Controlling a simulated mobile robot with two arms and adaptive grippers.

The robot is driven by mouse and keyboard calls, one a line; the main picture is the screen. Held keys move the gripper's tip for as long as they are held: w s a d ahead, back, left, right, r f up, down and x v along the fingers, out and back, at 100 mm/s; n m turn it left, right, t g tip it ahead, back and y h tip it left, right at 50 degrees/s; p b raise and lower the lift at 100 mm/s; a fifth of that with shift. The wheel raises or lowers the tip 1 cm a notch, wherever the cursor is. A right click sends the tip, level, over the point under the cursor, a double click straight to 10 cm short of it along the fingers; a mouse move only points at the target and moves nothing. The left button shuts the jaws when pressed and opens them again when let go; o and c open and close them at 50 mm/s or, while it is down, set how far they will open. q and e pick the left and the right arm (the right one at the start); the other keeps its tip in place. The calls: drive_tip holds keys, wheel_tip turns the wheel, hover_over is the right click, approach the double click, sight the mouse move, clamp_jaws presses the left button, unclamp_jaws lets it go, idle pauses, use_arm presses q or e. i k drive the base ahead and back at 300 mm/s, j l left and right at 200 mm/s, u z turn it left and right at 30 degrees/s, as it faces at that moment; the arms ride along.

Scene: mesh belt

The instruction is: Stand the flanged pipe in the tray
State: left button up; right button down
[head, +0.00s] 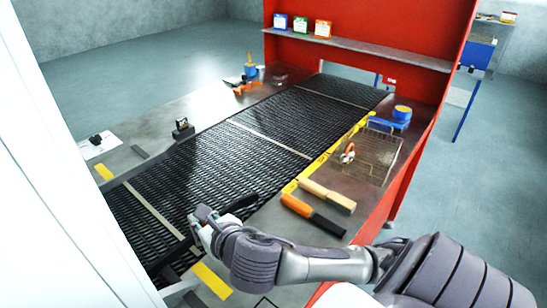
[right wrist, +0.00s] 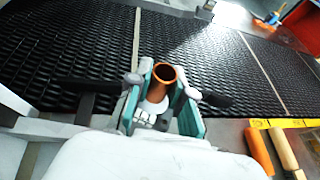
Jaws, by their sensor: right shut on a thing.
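My right gripper (right wrist: 162,98) is shut on the copper-coloured pipe (right wrist: 163,76), its green-faced fingers on either side of it. The pipe's open round end faces up toward the wrist camera, with a pale part below it; I cannot tell its flange clearly. In the head view my right gripper (head: 208,222) is over the near part of the black mesh belt, and the pipe is hidden behind it. A wire-mesh tray (head: 385,143) stands on the right-hand metal ledge, with a small orange-and-white thing inside at its left. My left gripper is not in view.
The black mesh belt (head: 262,125) runs away under a red frame (head: 412,105). An orange-handled tool (head: 312,215) and a wooden-handled one (head: 327,195) lie between my right arm and the wire tray.

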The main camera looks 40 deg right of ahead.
sight(377, 162)
drive_tip(key=k+l+z, duration=0.1)
drive_tip(key=l, duration=0.5)
drive_tip(key=k+l+z, duration=0.15)
drive_tip(key=l, duration=0.5)
drive_tip(key=k+l+z, duration=0.1)
drive_tip(key=l, duration=0.55)
drive_tip(key=k+l+z, duration=0.15)
drive_tip(key=l, duration=0.5)
